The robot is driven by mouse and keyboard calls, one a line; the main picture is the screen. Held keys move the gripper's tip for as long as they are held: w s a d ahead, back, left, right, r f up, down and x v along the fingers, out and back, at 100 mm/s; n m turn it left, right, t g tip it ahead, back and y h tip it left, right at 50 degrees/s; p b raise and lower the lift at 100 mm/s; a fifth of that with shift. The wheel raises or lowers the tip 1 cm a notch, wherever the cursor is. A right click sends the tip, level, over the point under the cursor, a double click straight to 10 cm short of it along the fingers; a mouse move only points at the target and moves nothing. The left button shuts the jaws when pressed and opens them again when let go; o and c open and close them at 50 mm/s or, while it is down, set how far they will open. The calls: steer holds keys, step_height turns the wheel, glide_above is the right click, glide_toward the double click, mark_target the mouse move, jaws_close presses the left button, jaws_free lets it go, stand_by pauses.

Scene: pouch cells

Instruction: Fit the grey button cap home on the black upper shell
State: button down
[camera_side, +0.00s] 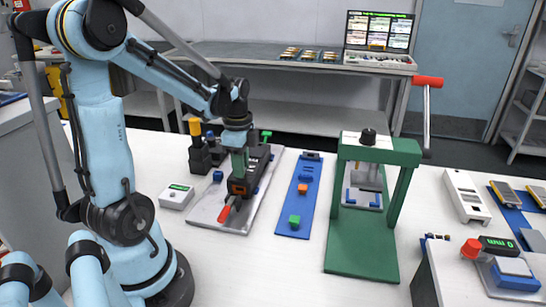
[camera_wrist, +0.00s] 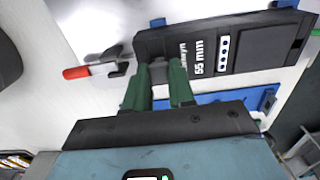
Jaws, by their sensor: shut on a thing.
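The black upper shell (camera_side: 262,160) lies on a pale fixture plate (camera_side: 208,210) in the side view. In the wrist view the shell (camera_wrist: 262,52) spans the upper right and bears the white marking "55 mm". My gripper (camera_side: 238,172) is down at the shell's near end. In the wrist view its green fingers (camera_wrist: 162,70) are close together over the shell's left part, with a small grey piece between the tips. That piece appears to be the grey button cap (camera_wrist: 158,73), mostly hidden by the fingers. I cannot tell whether it touches its seat.
A red-handled clamp (camera_side: 224,211) stands at the plate's near end, close to my gripper. A blue strip (camera_side: 287,228) with small coloured blocks lies to the right, then a green press (camera_side: 362,245). A white box (camera_side: 176,196) sits to the left. White table shows between them.

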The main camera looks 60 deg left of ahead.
steer(key=shift+f, duration=0.4)
steer(key=c, duration=0.9)
jaws_free()
steer(key=shift+r, duration=0.15)
step_height(320, 180, up, 12)
steer(key=shift+f, duration=0.1)
